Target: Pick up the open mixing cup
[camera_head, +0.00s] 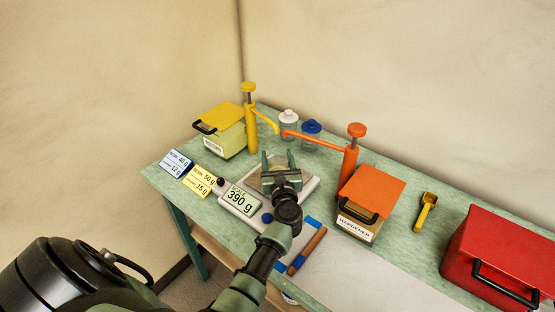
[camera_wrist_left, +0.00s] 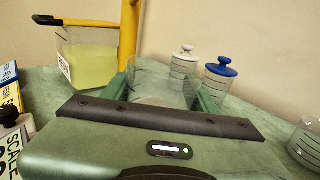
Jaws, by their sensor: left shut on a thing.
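The open mixing cup (camera_head: 277,161) is clear and has no lid. It stands above the plate of the scale (camera_head: 240,199), whose display reads 390 g. My left gripper (camera_head: 278,165) reaches over the scale from the front, with one finger on each side of the cup. In the left wrist view the cup (camera_wrist_left: 160,82) shows upright between the two green fingers (camera_wrist_left: 162,92), and the gripper is shut on it. The gripper body hides the cup's lower part, so I cannot tell whether it touches the plate. My right gripper is not in view.
Behind stand a yellow pump (camera_head: 251,120) and two lidded cups, white (camera_head: 289,120) and blue (camera_head: 311,131). An orange pump (camera_head: 350,157) and the hardener container (camera_head: 358,222) are at the right. Resin-ratio cards (camera_head: 176,163) lie left. A red box (camera_head: 500,255) stands far right.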

